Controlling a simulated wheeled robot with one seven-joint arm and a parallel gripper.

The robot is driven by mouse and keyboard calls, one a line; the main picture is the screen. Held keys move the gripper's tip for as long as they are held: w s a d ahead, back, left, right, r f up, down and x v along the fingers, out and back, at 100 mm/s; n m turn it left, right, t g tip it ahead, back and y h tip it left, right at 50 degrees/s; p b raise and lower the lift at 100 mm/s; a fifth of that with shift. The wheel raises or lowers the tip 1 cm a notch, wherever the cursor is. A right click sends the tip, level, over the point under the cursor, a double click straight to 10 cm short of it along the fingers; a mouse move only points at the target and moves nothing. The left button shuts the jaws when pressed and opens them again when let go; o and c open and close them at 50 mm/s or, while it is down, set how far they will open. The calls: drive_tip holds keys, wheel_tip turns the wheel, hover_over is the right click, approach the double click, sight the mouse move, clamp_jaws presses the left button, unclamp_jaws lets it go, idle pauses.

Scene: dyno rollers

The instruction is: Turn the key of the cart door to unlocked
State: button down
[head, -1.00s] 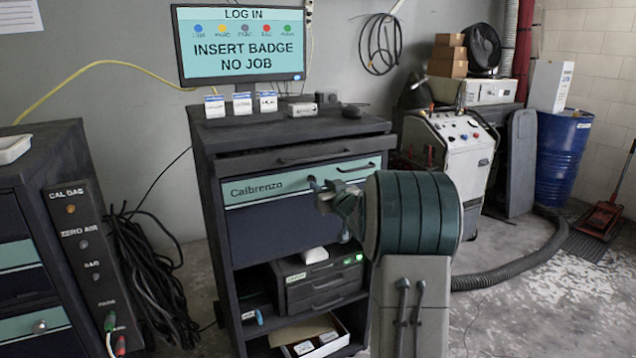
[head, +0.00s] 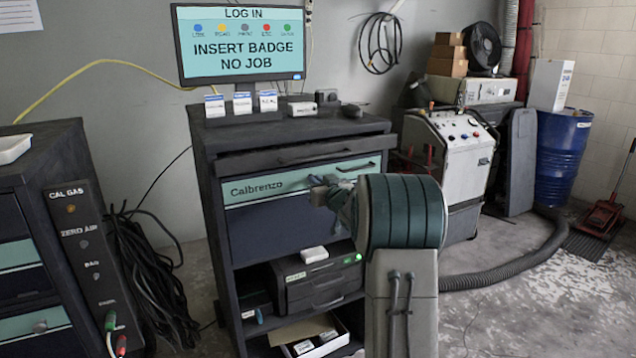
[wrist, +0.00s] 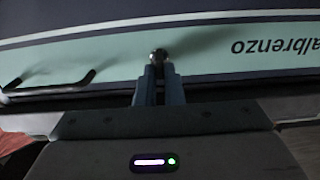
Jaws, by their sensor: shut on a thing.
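The cart door (head: 275,225) is the dark blue panel with a teal "Calbrenzo" strip on the dark cart's front; it appears closed. My gripper (head: 320,189) is at the right part of that strip. In the wrist view its fingers (wrist: 158,72) are shut at a small round metal piece (wrist: 158,54) on the teal strip, which looks like the key or its lock. The key's grip is hidden between the fingers, so its turn angle cannot be read. My wrist hides the door's lower right part in the head view.
A bar handle (head: 356,167) is to the right of my gripper; it also shows in the wrist view (wrist: 50,88). A drawer (head: 300,154) juts out above the door. A white machine (head: 460,150) stands behind right.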

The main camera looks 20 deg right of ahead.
drive_tip(key=shift+r, duration=0.1)
drive_tip(key=m+p, duration=0.4)
drive_tip(key=m, duration=0.1)
drive_tip(key=m+p, duration=0.2)
drive_tip(key=m, duration=0.1)
drive_tip(key=shift+d+p, duration=0.3)
drive_tip(key=shift+p, duration=0.1)
drive_tip(key=shift+f+m+p, duration=0.2)
drive_tip(key=shift+m+p, duration=1.05)
drive_tip(key=shift+m, duration=1.25)
drive_tip(key=shift+f+m+p, duration=0.2)
drive_tip(key=shift+m+p, duration=1.05)
drive_tip(key=shift+m, duration=1.25)
drive_tip(key=c, duration=1.5)
unclamp_jaws()
drive_tip(key=shift+c, duration=0.2)
